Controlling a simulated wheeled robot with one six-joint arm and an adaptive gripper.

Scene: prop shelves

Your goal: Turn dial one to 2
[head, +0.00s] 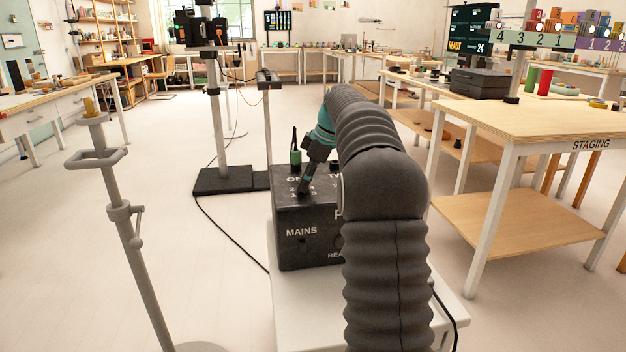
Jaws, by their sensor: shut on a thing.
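The dark control box (300,252) stands on a white stand in the middle of the head view, with the words MAINS and part of ONE and TWO on its face. My gripper (303,190) reaches down from the teal wrist to the box's upper face, at the dial marked ONE. It is shut on dial one, which is mostly hidden behind the fingers. Small numbers, one of them a 2, show around it. Where the dial points cannot be made out.
A grey pole stand (124,220) rises at the left front. A black-based stand (222,181) with a device on top is behind the box. A wooden STAGING table (520,118) stands at the right.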

